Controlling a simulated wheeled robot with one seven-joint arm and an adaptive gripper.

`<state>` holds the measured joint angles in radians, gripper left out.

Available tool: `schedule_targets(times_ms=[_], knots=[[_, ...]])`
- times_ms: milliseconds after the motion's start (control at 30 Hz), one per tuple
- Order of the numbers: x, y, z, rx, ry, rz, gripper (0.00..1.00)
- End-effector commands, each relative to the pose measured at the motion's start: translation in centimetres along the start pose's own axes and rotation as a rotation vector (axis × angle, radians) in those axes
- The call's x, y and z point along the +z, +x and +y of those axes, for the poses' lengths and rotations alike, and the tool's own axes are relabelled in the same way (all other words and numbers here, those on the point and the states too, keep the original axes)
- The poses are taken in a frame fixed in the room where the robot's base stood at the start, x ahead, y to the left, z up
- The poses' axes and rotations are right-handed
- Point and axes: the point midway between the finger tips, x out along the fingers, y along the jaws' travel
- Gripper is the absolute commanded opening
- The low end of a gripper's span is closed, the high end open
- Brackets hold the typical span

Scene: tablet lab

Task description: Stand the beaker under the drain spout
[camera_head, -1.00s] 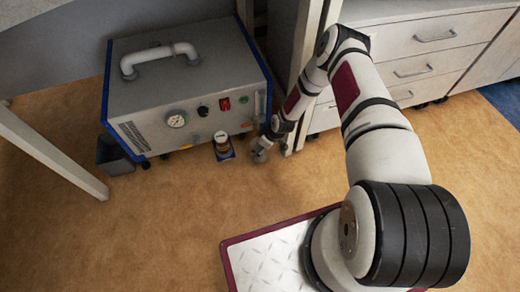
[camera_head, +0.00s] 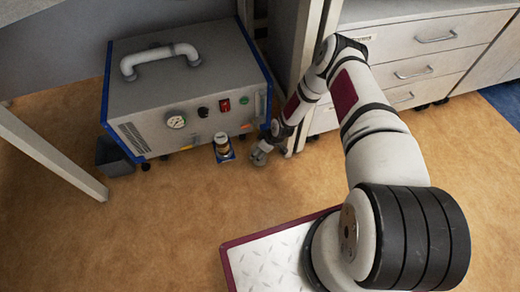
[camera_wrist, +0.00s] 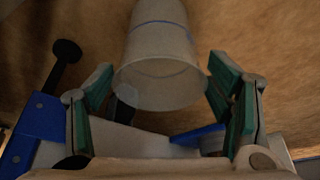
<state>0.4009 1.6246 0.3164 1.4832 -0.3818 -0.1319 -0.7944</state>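In the wrist view a translucent pale beaker (camera_wrist: 160,50) with a blue line round it lies between the two green-padded fingers of my gripper (camera_wrist: 160,82). The fingers are spread, with narrow gaps visible beside the beaker; its upper part is cut off by the frame. In the head view a small pale-rimmed, brownish vessel (camera_head: 222,142) stands on a blue-edged pad in front of the grey machine (camera_head: 190,85); I cannot tell for sure that it is the same beaker. My gripper (camera_head: 261,152) is low, just right of it. I cannot make out the drain spout clearly.
The machine has a gauge (camera_head: 176,121), a red switch (camera_head: 225,105) and a white top handle (camera_head: 160,57). A dark bin (camera_head: 112,156) stands at its left. Table legs flank it. Drawers (camera_head: 425,70) are at the right.

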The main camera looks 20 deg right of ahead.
Motion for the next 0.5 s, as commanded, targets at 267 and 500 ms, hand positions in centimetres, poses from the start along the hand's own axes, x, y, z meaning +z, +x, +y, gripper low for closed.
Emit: schedule_targets(times_ms=[267, 500], knots=[[0.0, 0.0, 0.0, 0.0, 0.0, 0.0, 0.81], [-0.6, -1.5, 0.1, 0.001, 0.001, 0.0, 0.81]])
